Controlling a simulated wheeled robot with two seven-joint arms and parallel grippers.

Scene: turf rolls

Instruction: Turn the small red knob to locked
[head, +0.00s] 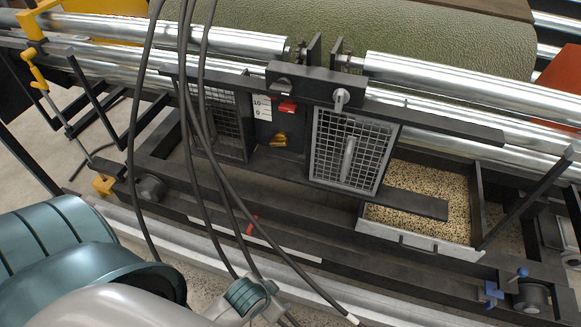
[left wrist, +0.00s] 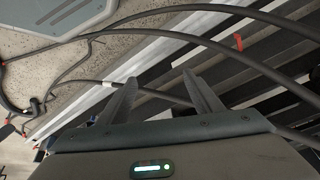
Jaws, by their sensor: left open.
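Two small red parts could be the knob, and I cannot tell which. A red block (head: 287,106) sits beside a white scale plate on the machine's dark middle panel in the head view. A thin red piece (head: 252,225) is on the lower dark rail, and a red piece (left wrist: 238,41) shows on a dark rail in the left wrist view. No lock marking is readable. My left gripper (left wrist: 160,78) is open, with nothing between its two fingers, apart from both red parts. In the head view, my left arm comes in at the lower left. My right gripper is out of view.
Dark cables (head: 198,150) hang in front of the machine and also cross the left wrist view near the fingers. A brass-coloured knob (head: 279,140) is below the red block. A mesh guard (head: 350,150), a grain-filled tray (head: 415,245) and a blue handle (head: 522,272) lie rightward.

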